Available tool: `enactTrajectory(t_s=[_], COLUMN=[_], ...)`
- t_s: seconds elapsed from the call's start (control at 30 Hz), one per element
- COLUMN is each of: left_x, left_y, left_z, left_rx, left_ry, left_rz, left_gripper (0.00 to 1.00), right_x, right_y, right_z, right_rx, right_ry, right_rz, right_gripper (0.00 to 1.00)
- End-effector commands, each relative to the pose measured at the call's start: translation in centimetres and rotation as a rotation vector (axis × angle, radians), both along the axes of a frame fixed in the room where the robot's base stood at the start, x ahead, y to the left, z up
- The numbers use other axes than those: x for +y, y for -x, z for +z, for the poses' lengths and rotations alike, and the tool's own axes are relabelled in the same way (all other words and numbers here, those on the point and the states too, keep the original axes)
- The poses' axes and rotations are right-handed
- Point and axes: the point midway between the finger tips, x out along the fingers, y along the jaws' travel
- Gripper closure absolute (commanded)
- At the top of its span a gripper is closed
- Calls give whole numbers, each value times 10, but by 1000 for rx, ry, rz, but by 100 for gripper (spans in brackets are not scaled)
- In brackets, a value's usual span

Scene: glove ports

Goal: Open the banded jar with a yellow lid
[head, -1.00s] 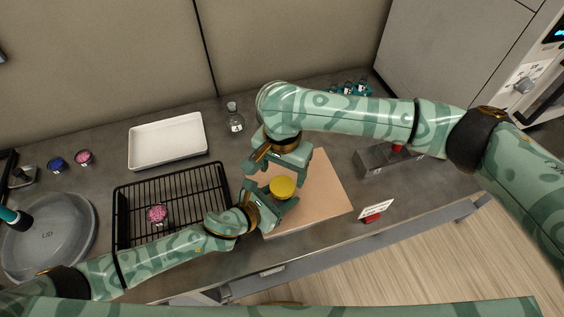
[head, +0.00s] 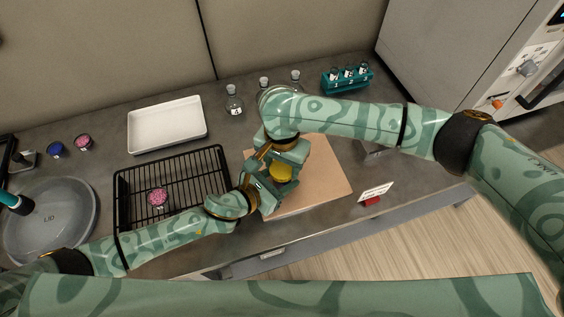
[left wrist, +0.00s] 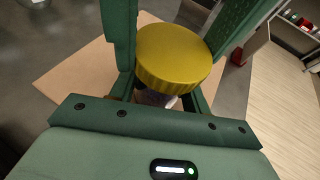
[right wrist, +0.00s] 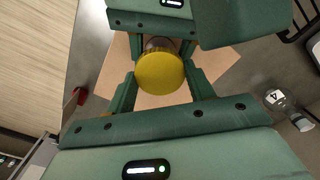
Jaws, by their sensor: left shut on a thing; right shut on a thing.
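The yellow lid (head: 281,172) sits at the top of the jar, over the tan board (head: 328,180); it also shows in the left wrist view (left wrist: 174,58) and the right wrist view (right wrist: 160,73). Little of the jar's body (left wrist: 155,98) shows under the lid, so I cannot make out its bands. My left gripper (head: 272,186) is shut on the jar below the lid. My right gripper (head: 284,163) is shut on the lid from the far side. The lid appears seated on the jar, but the seam is hidden.
A black wire rack (head: 205,190) holds a pink-topped jar (head: 157,196) on the left. Flasks (head: 234,103) and a teal vial rack (head: 347,80) stand at the back. A small sign (head: 375,192) stands near the front edge.

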Motion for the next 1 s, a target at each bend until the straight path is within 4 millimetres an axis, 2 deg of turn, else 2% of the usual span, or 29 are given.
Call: enactTrajectory(t_s=[0.2, 0.47, 0.5, 0.57, 0.6, 0.87, 1.0], left_x=[0, 0, 0, 0, 0, 0, 0], left_y=[0, 0, 0, 0, 0, 0, 0], left_z=[0, 0, 0, 0, 0, 0, 0], left_rx=[0, 0, 0, 0, 0, 0, 0], left_ry=[0, 0, 0, 0, 0, 0, 0], left_rz=[0, 0, 0, 0, 0, 0, 0], left_gripper=[100, 100, 100, 100, 100, 100, 100], right_x=[0, 0, 0, 0, 0, 0, 0], right_y=[0, 0, 0, 0, 0, 0, -1], right_z=[0, 0, 0, 0, 0, 2, 20], right_rx=[0, 0, 0, 0, 0, -1, -3], right_ry=[0, 0, 0, 0, 0, -1, -1], right_rz=[260, 290, 290, 290, 289, 289, 290], right_gripper=[74, 74, 44, 28, 25, 25, 25])
